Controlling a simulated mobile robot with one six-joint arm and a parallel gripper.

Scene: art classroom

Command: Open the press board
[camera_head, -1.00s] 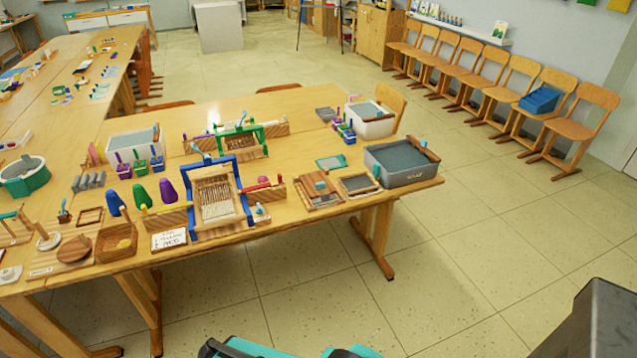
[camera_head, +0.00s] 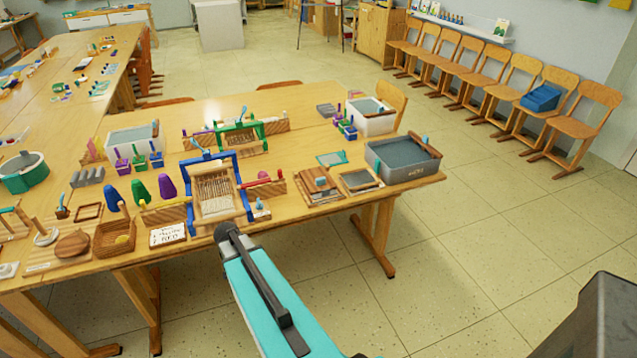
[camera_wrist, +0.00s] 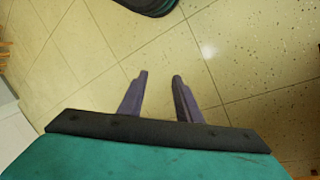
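A wooden board with a small blue piece on its top, which looks like the press board (camera_head: 312,188), lies flat near the front edge of the table, right of the blue loom. It appears closed, but its hinge or catch is too small to make out. My gripper (camera_wrist: 158,82) shows in the wrist view with its two fingers apart and nothing between them. It points at bare floor, away from the board. In the head view my turquoise arm reaches up in front of the table, and the gripper cannot be made out there.
Right of the board are a framed screen (camera_head: 360,180) and a grey water tub (camera_head: 403,174). Left of it stands the blue loom (camera_head: 247,203), with a red-handled tool (camera_head: 263,181) between them. The floor in front of the table (camera_head: 430,285) is clear.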

